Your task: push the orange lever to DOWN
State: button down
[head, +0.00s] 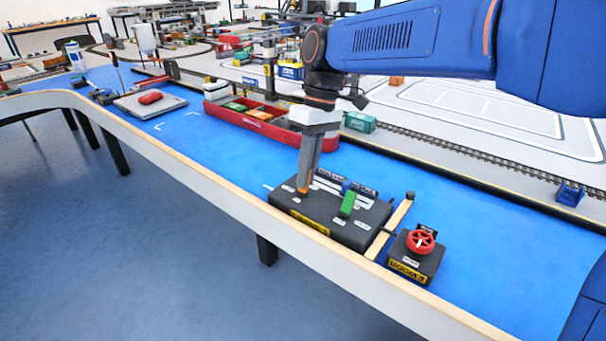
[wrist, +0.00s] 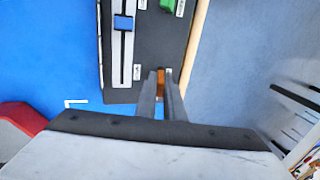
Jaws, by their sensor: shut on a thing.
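The orange lever (head: 303,194) stands at the left part of a dark control box (head: 352,232) on the blue bench top. My gripper (head: 304,188) reaches down from above and is shut on the orange lever. In the wrist view my gripper (wrist: 164,88) has its two fingers on either side of the orange lever (wrist: 160,82). The fingers hide most of the lever, so I cannot tell its exact tilt. The small white labels on the box are too small to read.
A smaller box with a red wheel (head: 421,240) stands to the right. A red tray (head: 268,122) lies behind. The bench's wooden edge runs in front.

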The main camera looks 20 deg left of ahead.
jog(key=shift+w+d+f+g+y, duration=0.2)
jog(key=shift+w+g+y, duration=0.3)
jog(key=shift+g, duration=0.5)
jog(key=c, duration=1.9)
grip_release()
jog(key=shift+f, duration=0.1)
jog(key=shift+o, duration=0.2)
jog(key=v, duration=1.7)
jog(key=shift+w, duration=0.35)
